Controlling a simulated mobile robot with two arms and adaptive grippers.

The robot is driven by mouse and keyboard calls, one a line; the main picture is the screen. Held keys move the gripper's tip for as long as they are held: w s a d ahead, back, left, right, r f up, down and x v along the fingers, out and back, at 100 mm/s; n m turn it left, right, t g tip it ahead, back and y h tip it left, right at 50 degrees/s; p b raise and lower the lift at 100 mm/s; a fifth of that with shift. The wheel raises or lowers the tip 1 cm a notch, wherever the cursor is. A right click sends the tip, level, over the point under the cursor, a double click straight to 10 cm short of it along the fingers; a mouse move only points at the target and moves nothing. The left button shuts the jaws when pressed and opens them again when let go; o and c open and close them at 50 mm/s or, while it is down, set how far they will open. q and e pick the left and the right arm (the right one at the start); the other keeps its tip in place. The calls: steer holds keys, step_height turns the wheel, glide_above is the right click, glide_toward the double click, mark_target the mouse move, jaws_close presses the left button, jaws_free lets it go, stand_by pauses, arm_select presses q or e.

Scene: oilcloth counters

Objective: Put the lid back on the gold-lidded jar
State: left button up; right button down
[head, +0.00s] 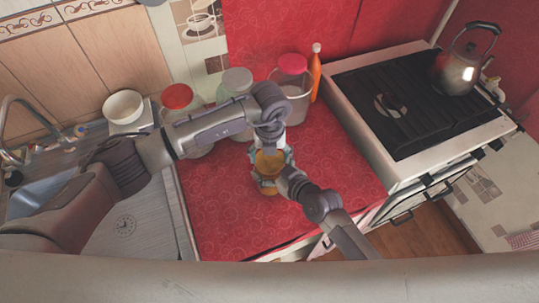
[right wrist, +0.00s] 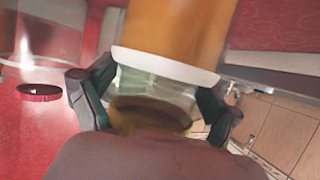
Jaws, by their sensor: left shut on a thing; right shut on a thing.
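The gold lid (head: 269,160) is in my left gripper (head: 270,152), which reaches down from above and is shut on it. Just below it is the jar (head: 267,188), with an amber lower part. My right gripper (head: 268,178) comes in from the lower right and is shut on the jar. The right wrist view shows the jar's clear glass (right wrist: 160,85) between my right fingers (right wrist: 158,108), with a gold-edged ring close by. Lid and jar are very close; the grippers hide whether the lid is seated.
Behind stand a red-lidded jar (head: 177,97), a pale-lidded jar (head: 236,82), a pink-lidded jar (head: 293,66) and an orange bottle (head: 315,74). The stove (head: 415,100) is right, the sink (head: 35,187) left. The red counter (head: 225,215) is clear in front.

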arm_select(q)
steer(key=m, duration=0.5)
steer(key=shift+s+a+f, duration=0.1)
steer(key=shift+f, duration=0.15)
steer(key=o, duration=1.2)
steer(key=shift+c, duration=0.2)
steer(key=shift+d+r, duration=0.2)
steer(key=shift+r, duration=0.35)
step_height(320, 180, up, 11)
steer(key=shift+a, duration=0.15)
